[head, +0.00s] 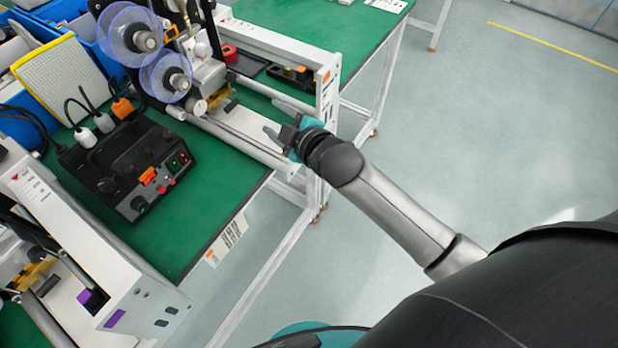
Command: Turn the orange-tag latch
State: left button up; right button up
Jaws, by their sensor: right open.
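A white machine frame on the green bench has an orange tag (326,77) on its end plate (327,97). Just inside that plate is a small dark part with an orange patch (300,69), which looks like the latch; its exact shape is too small to tell. My right gripper (279,121) is open and empty. It points left over the machine's front rail, below the orange patch in the picture and apart from it. No contact with the machine is clear. My left gripper is not in view.
A second white machine (130,290) with purple tags stands at lower left. A black control box (130,165) with cables sits on the green bench (215,195). Clear reels (128,34) rise at upper left. The grey floor (500,140) at right is open.

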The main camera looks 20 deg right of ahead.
jog(key=s+d+f+m+g+h, duration=0.2)
jog(key=s+f+m+g, duration=0.3)
jog(key=s, duration=0.6)
notch_tip(320, 180, down, 3)
jog(key=shift+s+d+r+m+h, duration=0.2)
jog(key=shift+s+m+h, duration=0.15)
jog(key=shift+m, duration=0.25)
jog(key=shift+f, duration=0.15)
